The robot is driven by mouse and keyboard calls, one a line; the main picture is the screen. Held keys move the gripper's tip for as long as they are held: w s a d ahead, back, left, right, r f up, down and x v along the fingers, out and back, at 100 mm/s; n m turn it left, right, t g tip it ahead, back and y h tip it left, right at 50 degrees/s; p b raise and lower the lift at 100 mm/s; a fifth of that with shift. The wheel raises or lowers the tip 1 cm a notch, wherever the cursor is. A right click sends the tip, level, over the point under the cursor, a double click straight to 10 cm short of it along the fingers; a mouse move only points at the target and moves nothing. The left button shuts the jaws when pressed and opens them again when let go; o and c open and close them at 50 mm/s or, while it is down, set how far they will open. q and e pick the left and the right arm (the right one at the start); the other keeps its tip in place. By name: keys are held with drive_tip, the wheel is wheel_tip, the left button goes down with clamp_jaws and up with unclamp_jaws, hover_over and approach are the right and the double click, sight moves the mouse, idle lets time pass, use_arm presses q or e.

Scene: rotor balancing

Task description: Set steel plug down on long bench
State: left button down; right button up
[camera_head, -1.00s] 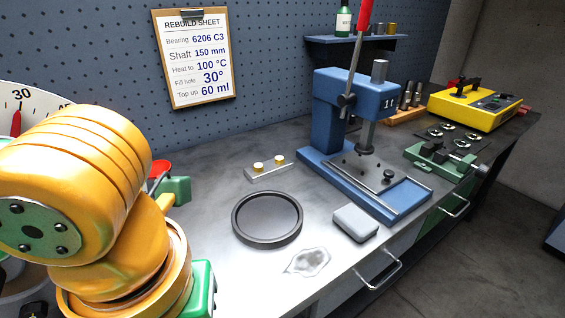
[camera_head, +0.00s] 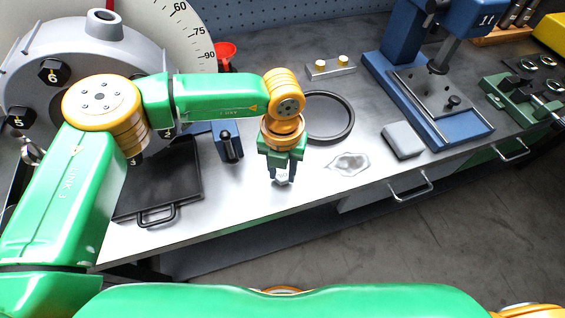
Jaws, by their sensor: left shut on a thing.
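The long bench (camera_head: 245,205) has a grey metal top and runs across the head view. My left gripper (camera_head: 282,175) points down over the bench's front part, left of the metallic puddle-like patch. It is shut on a small silvery piece, the steel plug (camera_head: 282,176), which is mostly hidden between the fingers. I cannot tell whether the plug touches the bench top. My right gripper is not in view.
A grey block (camera_head: 402,140) and a blue press (camera_head: 440,125) stand to the right. A black drip pan (camera_head: 165,190) lies left. The shiny patch (camera_head: 348,163) is close by.

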sight(283, 175)
use_arm(q)
drive_tip(key=shift+f+b, duration=0.4)
drive_tip(key=shift+b, duration=0.1)
drive_tip(key=c, duration=0.5)
unclamp_jaws()
drive_tip(key=shift+r, duration=0.1)
drive_tip(key=shift+c, duration=0.2)
drive_tip(key=shift+r+p, duration=0.6)
drive_tip(key=shift+p, duration=0.2)
wheel_tip(283, 175, up, 4)
drive_tip(key=shift+f+b, duration=0.25)
drive_tip(key=shift+b, duration=0.85)
wheel_tip(283, 175, up, 8)
drive_tip(key=shift+b, duration=0.35)
